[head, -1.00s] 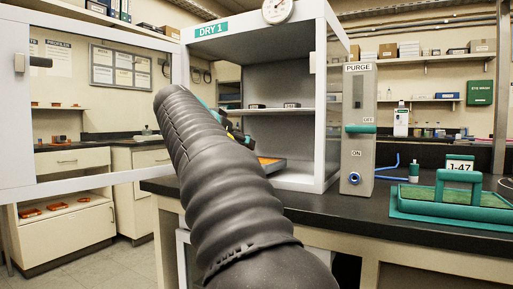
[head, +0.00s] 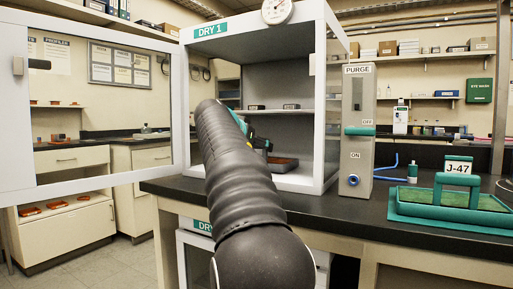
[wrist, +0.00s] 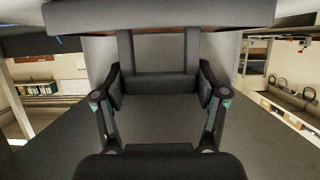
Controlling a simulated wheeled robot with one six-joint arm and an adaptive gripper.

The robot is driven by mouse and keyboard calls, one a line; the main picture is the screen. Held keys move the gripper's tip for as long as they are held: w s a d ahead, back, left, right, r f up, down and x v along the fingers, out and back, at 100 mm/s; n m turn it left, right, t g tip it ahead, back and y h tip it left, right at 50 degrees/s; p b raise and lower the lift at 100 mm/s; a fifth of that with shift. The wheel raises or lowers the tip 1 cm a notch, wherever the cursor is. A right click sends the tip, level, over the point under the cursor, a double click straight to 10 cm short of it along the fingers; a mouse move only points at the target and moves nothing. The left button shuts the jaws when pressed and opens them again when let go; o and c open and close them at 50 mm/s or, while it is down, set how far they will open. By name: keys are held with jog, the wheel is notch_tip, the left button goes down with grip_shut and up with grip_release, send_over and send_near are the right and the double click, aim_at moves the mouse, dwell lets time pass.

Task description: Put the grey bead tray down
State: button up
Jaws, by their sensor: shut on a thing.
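The grey bead tray (head: 287,168) shows in the head view just past my arm, low inside the open DRY 1 cabinet (head: 327,110). It looks dark with a reddish-brown inside, and its left part is hidden. I cannot tell whether it touches the cabinet floor. In the wrist view the tray's grey body (wrist: 160,14) spans the top. My gripper (wrist: 160,92) is shut on its grey upright part, with a finger on each side. In the head view my arm hides most of the gripper.
The cabinet door (head: 100,100) stands open at the left. A shelf inside holds small dark boxes (head: 291,106). The PURGE panel (head: 357,130) stands to the right. A green tray labelled J-47 (head: 450,205) sits on the black bench (head: 340,208).

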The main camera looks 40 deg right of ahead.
jog(key=shift+f, duration=0.15)
jog(key=o, duration=1.8)
jog(key=shift+r, duration=0.2)
jog(key=v, duration=1.2)
jog(key=shift+f, duration=0.1)
